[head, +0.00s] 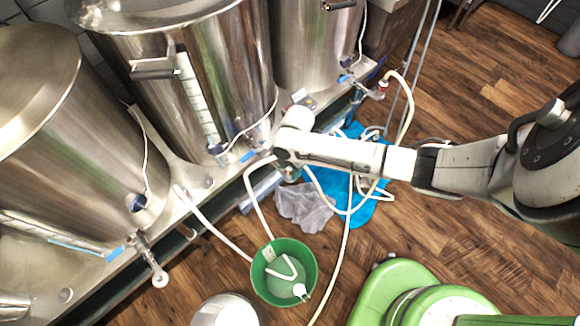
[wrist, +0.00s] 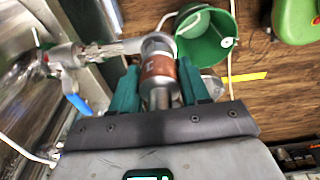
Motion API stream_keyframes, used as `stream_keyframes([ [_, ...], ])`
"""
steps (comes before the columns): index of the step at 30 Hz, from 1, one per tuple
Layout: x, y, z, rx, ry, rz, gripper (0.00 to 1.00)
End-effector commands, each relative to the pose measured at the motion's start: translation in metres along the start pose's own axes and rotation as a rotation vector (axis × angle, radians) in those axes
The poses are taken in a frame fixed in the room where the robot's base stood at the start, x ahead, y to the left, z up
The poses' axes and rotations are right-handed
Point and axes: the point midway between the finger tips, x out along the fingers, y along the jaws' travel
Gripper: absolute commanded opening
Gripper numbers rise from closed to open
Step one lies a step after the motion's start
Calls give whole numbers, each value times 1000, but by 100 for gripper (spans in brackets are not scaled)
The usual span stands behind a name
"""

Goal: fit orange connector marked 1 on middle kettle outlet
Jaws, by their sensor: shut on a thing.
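The middle kettle (head: 185,75) is a tall steel vessel at the bench edge. In the wrist view its outlet valve (wrist: 72,56) has a blue handle and a metal spout pointing right. My gripper (wrist: 157,85) is shut on the orange connector (wrist: 160,68), a copper-orange band with metal ends and a pale mark I cannot read clearly. The connector's far end meets or overlaps the spout's end; I cannot tell whether it is seated. In the head view my gripper (head: 285,158) is low in front of the middle kettle, and my wrist hides the connector.
Kettles stand left (head: 55,130) and right (head: 312,45). A green bucket (head: 312,272) with a white hose end stands on the wooden floor, also in the wrist view (wrist: 206,50). A blue cloth (head: 372,200), a grey cloth (head: 303,207) and loose white hoses lie below my arm.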

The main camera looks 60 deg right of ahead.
Motion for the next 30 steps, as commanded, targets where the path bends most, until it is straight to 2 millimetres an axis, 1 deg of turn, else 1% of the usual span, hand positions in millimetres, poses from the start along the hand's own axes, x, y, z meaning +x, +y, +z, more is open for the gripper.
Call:
stream_keyframes([
  [12,8,0,1,0,0,0,10],
  [13,7,0,1,0,0,0,48],
  [21,7,0,1,0,0,0,74],
  [30,5,0,1,0,0,1,75],
])
